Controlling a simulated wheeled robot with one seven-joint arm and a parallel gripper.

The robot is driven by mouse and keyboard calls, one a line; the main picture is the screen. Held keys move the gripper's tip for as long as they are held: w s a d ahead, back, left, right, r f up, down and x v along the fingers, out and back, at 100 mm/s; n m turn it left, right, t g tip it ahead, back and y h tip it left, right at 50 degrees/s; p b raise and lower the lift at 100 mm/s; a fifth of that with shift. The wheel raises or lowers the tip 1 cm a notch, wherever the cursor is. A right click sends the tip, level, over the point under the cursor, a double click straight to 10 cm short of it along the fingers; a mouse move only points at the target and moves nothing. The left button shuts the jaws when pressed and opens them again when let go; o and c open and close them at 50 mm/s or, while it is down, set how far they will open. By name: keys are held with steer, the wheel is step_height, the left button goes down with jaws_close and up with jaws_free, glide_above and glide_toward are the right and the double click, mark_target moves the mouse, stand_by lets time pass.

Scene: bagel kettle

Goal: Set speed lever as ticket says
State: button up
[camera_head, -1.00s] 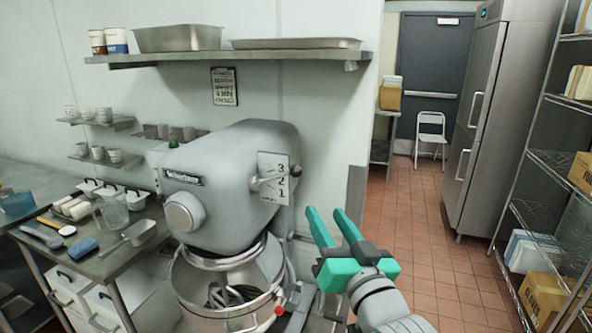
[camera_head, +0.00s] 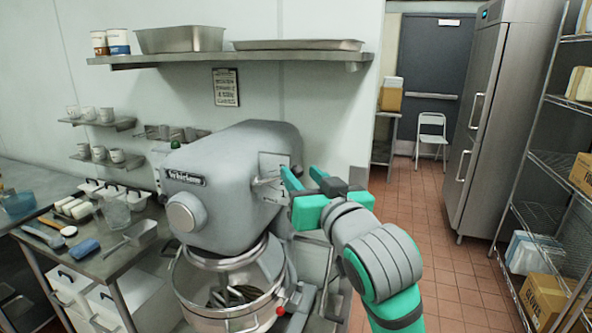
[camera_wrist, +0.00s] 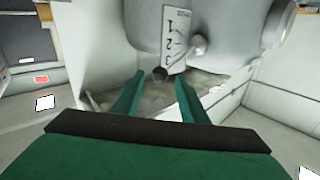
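The grey mixer (camera_head: 225,190) stands left of my gripper (camera_head: 298,182). A pale number plate (camera_head: 268,162) is on its side; in the wrist view the plate (camera_wrist: 175,38) shows upside down. The speed lever (camera_wrist: 180,62) crosses the plate and ends in a dark knob (camera_wrist: 159,74), near the 3 end of the scale. My gripper is open, its fingertips on either side of the knob in the wrist view; I cannot tell whether they touch it. In the head view my fingers partly cover the plate and lever. The ticket (camera_head: 225,87) hangs on the wall; its small print is hard to read.
A steel bowl (camera_head: 228,312) sits under the mixer head. A wall shelf (camera_head: 230,58) with pans runs above. A cluttered bench (camera_head: 110,262) is at left. The tiled floor (camera_head: 440,235) at right is open, bounded by a fridge (camera_head: 482,120) and wire rack (camera_head: 550,160).

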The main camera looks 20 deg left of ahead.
mark_target(300, 173)
steer(key=shift+x, duration=1.9)
steer(key=shift+c, duration=0.4)
jaws_close()
